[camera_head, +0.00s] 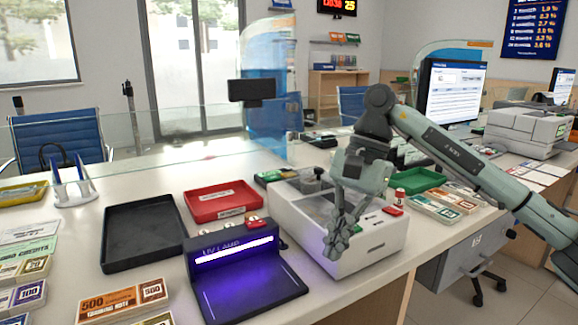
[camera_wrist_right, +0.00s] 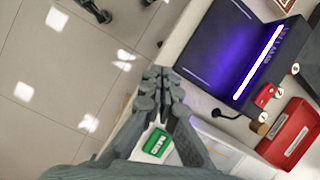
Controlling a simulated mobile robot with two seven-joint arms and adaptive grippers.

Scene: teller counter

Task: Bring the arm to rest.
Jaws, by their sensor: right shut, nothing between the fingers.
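My right gripper (camera_head: 338,240) hangs from the right arm, which reaches in from the right edge in the head view. Its fingers are together with nothing between them, in front of and over the white counting machine (camera_head: 345,262). In the right wrist view the closed fingertips (camera_wrist_right: 160,75) point toward the counter's front edge and the floor. A green-and-white item (camera_wrist_right: 157,143) shows between the finger links there. I cannot tell whether the fingers touch the machine. My left gripper is in neither view.
The purple-lit UV lamp (camera_head: 245,275) stands left of the machine. A red tray (camera_head: 222,203) and a black tray (camera_head: 143,232) lie behind it, banknote bundles (camera_head: 122,300) at front left. A monitor (camera_head: 453,92) and green tray (camera_head: 422,180) are to the right. Open floor lies before the counter.

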